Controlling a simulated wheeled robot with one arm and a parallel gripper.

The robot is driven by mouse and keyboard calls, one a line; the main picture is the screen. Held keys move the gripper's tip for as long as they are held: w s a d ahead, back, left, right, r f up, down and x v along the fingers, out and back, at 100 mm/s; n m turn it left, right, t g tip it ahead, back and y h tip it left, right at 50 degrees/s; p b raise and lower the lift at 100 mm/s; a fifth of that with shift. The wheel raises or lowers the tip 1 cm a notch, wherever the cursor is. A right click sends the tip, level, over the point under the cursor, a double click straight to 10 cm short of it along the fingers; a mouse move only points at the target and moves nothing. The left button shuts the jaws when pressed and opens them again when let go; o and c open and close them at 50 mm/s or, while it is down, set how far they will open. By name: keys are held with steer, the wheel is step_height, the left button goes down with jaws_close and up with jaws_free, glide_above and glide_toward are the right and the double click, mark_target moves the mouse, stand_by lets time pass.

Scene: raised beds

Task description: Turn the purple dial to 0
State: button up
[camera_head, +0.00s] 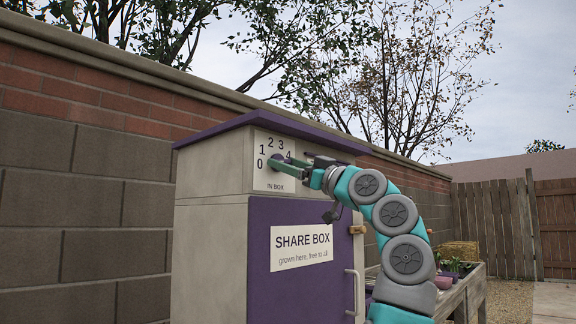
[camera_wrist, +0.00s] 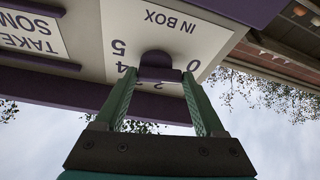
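The purple dial (camera_wrist: 160,74) sits on the white number plate (camera_head: 262,181) of the share box, above the words IN BOX in the head view. The digits 0 to 3 and part of the 4 show around it there. In the wrist view the plate appears upside down, with 0 to the right of the dial and 4 and 5 to the left. My gripper (camera_wrist: 159,80) has its two green fingers on opposite sides of the dial, seemingly touching it. In the head view my gripper hides most of the dial. I cannot tell which digit the dial points to.
The share box (camera_head: 217,235) has a purple door (camera_head: 275,296) with a handle (camera_head: 352,291), below the plate. Its purple roof (camera_head: 222,130) overhangs just above the dial. A block wall (camera_head: 90,205) stands behind. Planters and a wooden fence (camera_head: 495,230) are at the right.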

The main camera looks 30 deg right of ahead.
steer(key=o, duration=0.4)
steer(key=b+v, duration=0.2)
steer(key=v, duration=0.5)
steer(key=shift+s+d+f, duration=0.15)
steer(key=shift+s+f, duration=0.05)
steer(key=shift+s, duration=0.15)
stand_by(0.3)
